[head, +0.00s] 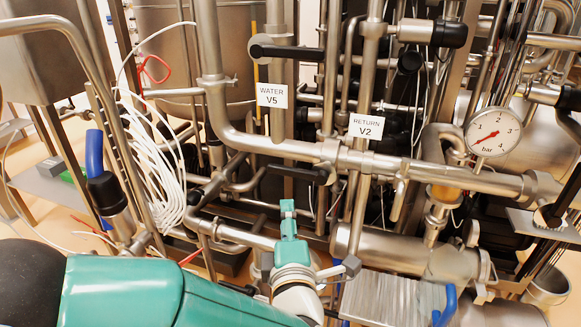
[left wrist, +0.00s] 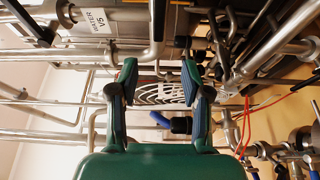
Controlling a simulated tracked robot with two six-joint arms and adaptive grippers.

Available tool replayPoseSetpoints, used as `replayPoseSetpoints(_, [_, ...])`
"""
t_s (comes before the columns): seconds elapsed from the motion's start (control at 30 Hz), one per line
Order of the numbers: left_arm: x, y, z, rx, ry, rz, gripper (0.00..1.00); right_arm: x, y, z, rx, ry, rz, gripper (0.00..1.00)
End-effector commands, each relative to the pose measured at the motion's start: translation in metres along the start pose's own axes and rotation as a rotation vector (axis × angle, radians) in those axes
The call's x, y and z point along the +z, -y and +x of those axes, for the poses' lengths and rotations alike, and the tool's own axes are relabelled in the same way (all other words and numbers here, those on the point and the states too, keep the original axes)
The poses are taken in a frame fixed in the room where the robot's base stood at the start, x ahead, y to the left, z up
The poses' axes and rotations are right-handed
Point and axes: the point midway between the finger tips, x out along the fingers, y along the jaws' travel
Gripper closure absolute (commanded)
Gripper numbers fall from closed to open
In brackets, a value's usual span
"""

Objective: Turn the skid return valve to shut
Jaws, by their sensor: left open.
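The white label reading RETURN V2 (head: 366,126) hangs on the skid pipework in the head view. A black lever (head: 298,173) lies roughly level below and left of it, under the thick pipe; I take it for the return valve's handle, but its joint is partly hidden. A black bar (left wrist: 158,18) at the top of the left wrist view appears to be the same lever. My left gripper (head: 288,210) is below the lever in the head view, apart from it. In the left wrist view its fingers (left wrist: 157,72) are spread and empty. My right gripper is not visible.
The WATER V5 label (head: 272,95) and its black handle (head: 287,51) are above left. A pressure gauge (head: 493,133) stands at right. White hoses (head: 165,165) hang at left. Steel pipes crowd closely around the gripper.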

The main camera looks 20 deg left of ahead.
Motion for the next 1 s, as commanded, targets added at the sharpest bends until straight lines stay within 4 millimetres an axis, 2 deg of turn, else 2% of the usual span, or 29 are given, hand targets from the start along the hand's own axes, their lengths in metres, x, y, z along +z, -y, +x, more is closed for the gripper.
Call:
replayPoseSetpoints(0.17, [0.002, -0.001, 0.015, -0.001, 0.002, -0.001, 0.52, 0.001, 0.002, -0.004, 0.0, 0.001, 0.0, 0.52])
replayPoseSetpoints(0.27, [0.002, -0.001, 0.032, -0.001, 0.0, 0.0, 0.52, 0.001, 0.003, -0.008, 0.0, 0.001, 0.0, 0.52])
replayPoseSetpoints(0.6, [0.002, -0.001, 0.105, -0.003, 0.002, 0.0, 0.52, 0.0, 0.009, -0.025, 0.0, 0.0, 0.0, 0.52])
replayPoseSetpoints(0.8, [0.003, -0.001, 0.142, -0.002, 0.003, 0.0, 0.52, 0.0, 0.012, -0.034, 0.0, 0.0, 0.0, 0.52])
replayPoseSetpoints(1.0, [0.004, 0.0, 0.162, -0.001, 0.005, 0.0, 0.52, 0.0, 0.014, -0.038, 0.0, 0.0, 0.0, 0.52])
